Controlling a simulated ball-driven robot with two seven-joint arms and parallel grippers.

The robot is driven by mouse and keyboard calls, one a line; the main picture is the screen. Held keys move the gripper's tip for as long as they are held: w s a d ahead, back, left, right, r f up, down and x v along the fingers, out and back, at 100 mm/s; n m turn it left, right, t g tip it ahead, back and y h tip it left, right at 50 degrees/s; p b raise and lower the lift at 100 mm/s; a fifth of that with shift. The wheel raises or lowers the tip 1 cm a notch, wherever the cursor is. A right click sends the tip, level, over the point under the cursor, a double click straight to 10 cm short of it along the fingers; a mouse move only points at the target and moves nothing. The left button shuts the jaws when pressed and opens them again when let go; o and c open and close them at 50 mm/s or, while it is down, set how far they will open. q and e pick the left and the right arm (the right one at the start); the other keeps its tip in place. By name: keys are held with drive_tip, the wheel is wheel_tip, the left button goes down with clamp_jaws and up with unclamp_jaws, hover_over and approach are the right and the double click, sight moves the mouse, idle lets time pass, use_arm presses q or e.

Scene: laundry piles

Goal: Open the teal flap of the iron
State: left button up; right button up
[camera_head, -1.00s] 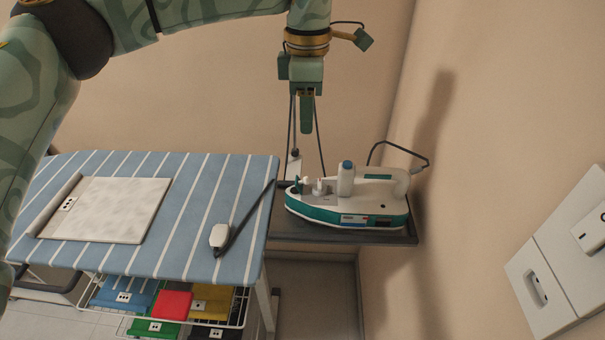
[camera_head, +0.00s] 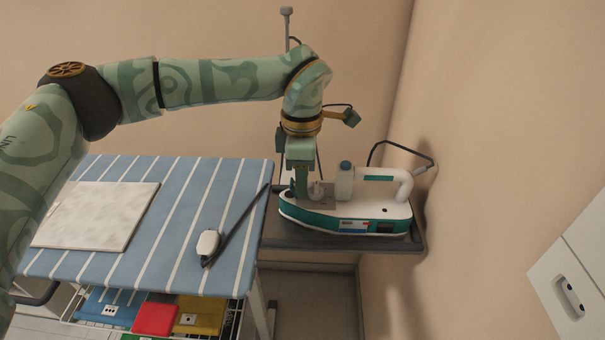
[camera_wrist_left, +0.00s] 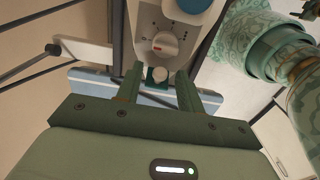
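The iron (camera_head: 345,207), white with a teal lower body, lies on a dark shelf (camera_head: 395,243) beside the board. In the left wrist view its white top (camera_wrist_left: 165,20) shows a dial with a red mark (camera_wrist_left: 164,42). My left gripper (camera_head: 303,192) points down at the iron's left end. Contact cannot be told. The teal flap is not clearly distinguishable; the gripper covers part of that end. My right gripper is not in view.
A blue striped ironing board (camera_head: 180,230) stands left of the shelf, with a pale folded cloth (camera_head: 95,215) and a white corded piece (camera_head: 208,243) on it. Coloured bins (camera_head: 155,319) sit below.

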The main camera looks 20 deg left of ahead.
use_arm(q)
clamp_jaws()
drive_tip(key=y+p, duration=0.1)
drive_tip(key=p, duration=0.1)
drive_tip(key=shift+d+r+y+p, duration=0.3)
drive_tip(key=shift+d+r, duration=0.05)
drive_tip(key=shift+d, duration=0.05)
drive_tip(key=shift+w+d+f+g+y+p, duration=0.2)
drive_tip(key=shift+f+g+y+p, duration=0.2)
drive_tip(key=shift+y, duration=0.2)
drive_tip(key=shift+f, duration=0.1)
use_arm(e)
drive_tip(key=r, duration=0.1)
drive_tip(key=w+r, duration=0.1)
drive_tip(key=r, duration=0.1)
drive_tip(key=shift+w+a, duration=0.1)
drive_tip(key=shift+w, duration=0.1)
use_arm(q)
unclamp_jaws()
drive_tip(key=p+v, duration=0.3)
drive_tip(key=v, duration=1.3)
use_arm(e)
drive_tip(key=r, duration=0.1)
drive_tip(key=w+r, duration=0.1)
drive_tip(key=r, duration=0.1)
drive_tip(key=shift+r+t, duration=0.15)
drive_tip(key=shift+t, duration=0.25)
